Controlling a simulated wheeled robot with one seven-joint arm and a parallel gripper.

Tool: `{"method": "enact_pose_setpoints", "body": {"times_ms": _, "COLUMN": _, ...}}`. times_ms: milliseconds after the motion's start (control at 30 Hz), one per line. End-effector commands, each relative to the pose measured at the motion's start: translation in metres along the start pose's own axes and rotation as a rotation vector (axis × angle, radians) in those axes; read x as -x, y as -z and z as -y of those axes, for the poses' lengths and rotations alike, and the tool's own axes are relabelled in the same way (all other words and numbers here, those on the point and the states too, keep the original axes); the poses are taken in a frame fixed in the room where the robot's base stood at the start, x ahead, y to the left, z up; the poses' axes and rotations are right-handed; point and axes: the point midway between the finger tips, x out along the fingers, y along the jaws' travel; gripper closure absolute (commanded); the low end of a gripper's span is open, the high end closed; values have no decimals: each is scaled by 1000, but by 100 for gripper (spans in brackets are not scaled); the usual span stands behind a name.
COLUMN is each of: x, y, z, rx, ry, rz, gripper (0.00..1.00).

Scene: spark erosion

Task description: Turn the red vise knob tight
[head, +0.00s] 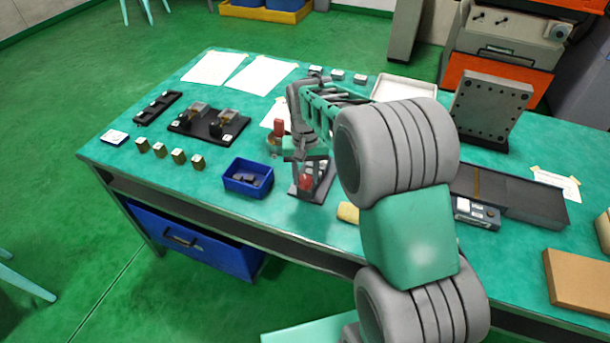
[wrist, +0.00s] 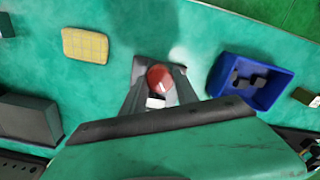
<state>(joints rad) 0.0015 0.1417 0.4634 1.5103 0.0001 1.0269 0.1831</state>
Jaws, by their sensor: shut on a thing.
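The red vise knob (wrist: 160,77) shows between my two fingers in the wrist view. It also shows as a small red patch in the head view (head: 305,181), low between the fingers. My gripper (head: 308,178) points down near the front edge of the table and is shut on the knob, one finger on each side of it. A grey plate (head: 322,192) lies under the fingers. The rest of the vise is mostly hidden by my gripper, and a small white block (wrist: 155,102) shows just beside the knob.
A blue bin (head: 234,186) with dark pieces stands close to the left of my gripper. A yellow sponge (head: 348,212) lies to the right, partly behind my arm. A black fixture board (head: 207,127) and several small blocks stand farther left. The table's front edge is close.

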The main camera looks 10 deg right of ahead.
Motion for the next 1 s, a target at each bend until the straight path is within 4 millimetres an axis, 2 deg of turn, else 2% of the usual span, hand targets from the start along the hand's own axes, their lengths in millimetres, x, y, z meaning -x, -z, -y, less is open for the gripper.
{"method": "enact_pose_setpoints", "body": {"times_ms": 300, "x": 2, "y": 2, "z": 0, "rx": -86, "ry": 1, "rz": -6, "gripper": 100}}
{"method": "enact_pose_setpoints", "body": {"times_ms": 733, "x": 2, "y": 2, "z": 0, "rx": -94, "ry": 1, "rz": -6, "gripper": 100}}
{"method": "enact_pose_setpoints", "body": {"times_ms": 767, "x": 2, "y": 2, "z": 0, "rx": -94, "ry": 1, "rz": -6, "gripper": 62}}
{"method": "enact_pose_setpoints", "body": {"times_ms": 1000, "x": 1, "y": 1, "z": 0, "rx": -93, "ry": 1, "rz": -3, "gripper": 42}}
